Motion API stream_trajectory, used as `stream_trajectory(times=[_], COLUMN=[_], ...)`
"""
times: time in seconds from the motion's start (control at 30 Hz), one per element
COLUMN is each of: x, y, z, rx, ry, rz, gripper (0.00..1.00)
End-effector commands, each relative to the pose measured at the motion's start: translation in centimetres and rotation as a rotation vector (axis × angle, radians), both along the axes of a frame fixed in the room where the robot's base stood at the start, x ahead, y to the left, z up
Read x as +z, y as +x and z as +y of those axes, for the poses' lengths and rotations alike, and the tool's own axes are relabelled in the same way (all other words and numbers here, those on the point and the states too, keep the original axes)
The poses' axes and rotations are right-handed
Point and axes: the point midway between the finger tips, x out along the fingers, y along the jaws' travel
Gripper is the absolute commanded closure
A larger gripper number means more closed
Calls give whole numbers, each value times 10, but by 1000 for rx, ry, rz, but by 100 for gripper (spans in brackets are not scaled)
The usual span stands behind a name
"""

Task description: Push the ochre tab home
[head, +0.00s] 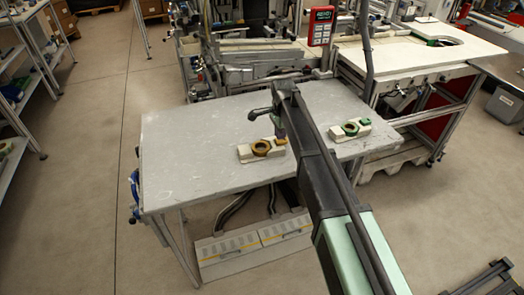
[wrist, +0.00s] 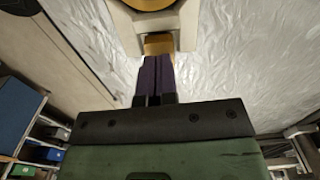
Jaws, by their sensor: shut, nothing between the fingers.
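The ochre tab (wrist: 159,43) sits at the near end of a cream block (wrist: 126,27) in the wrist view, with part of an ochre ring (wrist: 147,4) beyond it at the top edge. In the head view the cream block (head: 245,153) with its ochre ring (head: 261,148) lies on the grey table, and the ochre tab (head: 281,141) shows at its right end. My gripper (wrist: 157,58) is shut and empty. Its purple fingertips are right at the tab's near edge; whether they touch it I cannot tell.
A second cream block with a green ring (head: 350,129) lies farther right on the grey table (head: 190,150). The table's left part is clear. A workbench with equipment (head: 430,48) stands behind, and a red-framed control panel (head: 321,25) hangs above.

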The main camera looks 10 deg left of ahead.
Motion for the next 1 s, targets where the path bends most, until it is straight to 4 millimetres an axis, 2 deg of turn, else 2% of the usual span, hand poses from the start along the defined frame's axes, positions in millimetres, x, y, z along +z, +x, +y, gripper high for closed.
stream_trajectory(times=[1.0], x=[-12], y=[0], z=[0], rx=[0], ry=[0], rz=[0], gripper=[100])
